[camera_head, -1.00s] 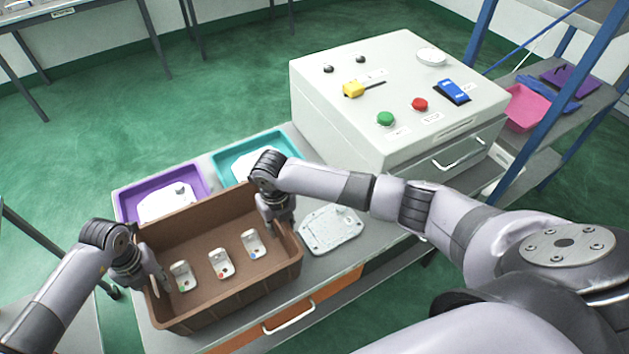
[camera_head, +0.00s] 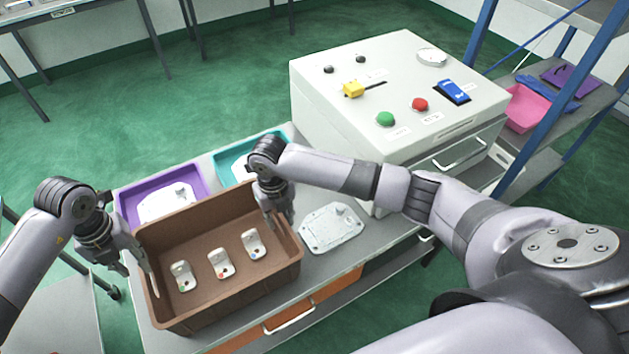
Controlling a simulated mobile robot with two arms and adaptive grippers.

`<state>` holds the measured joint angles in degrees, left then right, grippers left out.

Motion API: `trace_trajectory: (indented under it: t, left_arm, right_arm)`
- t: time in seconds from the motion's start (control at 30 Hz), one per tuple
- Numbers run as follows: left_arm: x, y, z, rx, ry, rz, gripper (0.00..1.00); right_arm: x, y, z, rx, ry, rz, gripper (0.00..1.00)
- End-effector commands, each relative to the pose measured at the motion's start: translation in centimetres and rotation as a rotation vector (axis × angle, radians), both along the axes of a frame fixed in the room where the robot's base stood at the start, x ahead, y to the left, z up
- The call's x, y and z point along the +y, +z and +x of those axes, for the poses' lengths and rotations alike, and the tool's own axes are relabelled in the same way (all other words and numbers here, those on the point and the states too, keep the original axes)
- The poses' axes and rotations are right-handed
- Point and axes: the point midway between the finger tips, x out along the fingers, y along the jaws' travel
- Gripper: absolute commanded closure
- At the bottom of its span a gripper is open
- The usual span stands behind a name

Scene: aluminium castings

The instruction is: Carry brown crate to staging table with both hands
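The brown crate (camera_head: 215,312) stands upright on a grey bench in front of me. Inside it are several small white brackets (camera_head: 220,264) with coloured dots. My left gripper (camera_head: 140,270) is at the crate's left wall, its fingers apart. One long finger reaches down at the wall's rim, and the other is further left, outside. My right gripper (camera_head: 281,220) points down at the right wall near the back corner. Its fingers overlap the wall in the view, and I cannot tell whether they press on it. Which table is the staging table is not clear from this view.
A purple tray (camera_head: 125,203) and a teal tray (camera_head: 222,160) with castings lie behind the crate. A flat casting (camera_head: 333,229) lies right of it. A white control box (camera_head: 340,110) stands at the back right, beside a shelf rack (camera_head: 548,125). Green floor is open at the back left.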

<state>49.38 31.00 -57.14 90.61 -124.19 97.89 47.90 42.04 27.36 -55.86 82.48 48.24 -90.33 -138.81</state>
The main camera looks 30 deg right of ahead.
Motion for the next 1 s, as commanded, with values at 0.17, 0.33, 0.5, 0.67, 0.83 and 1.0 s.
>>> trace_trajectory:
  t: [0.17,0.33,0.5,0.67,0.83,1.0]
  left_arm:
    - [0.0,0.0,0.0,0.000,0.000,0.000,0.73]
    - [0.0,0.0,0.0,0.000,0.000,-0.001,0.73]
    - [0.0,-0.1,0.0,0.000,0.000,-0.001,0.73]
    - [0.0,-0.1,0.0,0.000,0.000,-0.001,0.73]
    - [0.0,-0.1,0.0,0.000,0.000,-0.001,0.73]
    - [0.0,0.0,0.0,0.000,0.000,-0.001,0.73]
  right_arm:
    - [0.0,4.0,0.1,-0.004,0.001,0.000,0.73]
    - [0.0,6.6,0.1,-0.002,0.001,0.001,0.73]
    - [0.0,7.7,0.0,0.000,0.000,-0.001,0.73]
    - [0.0,7.9,0.0,0.000,0.000,0.000,0.73]
    - [0.0,7.9,0.0,0.000,0.000,0.000,0.73]
    - [0.0,7.8,0.0,0.000,0.000,0.000,0.73]
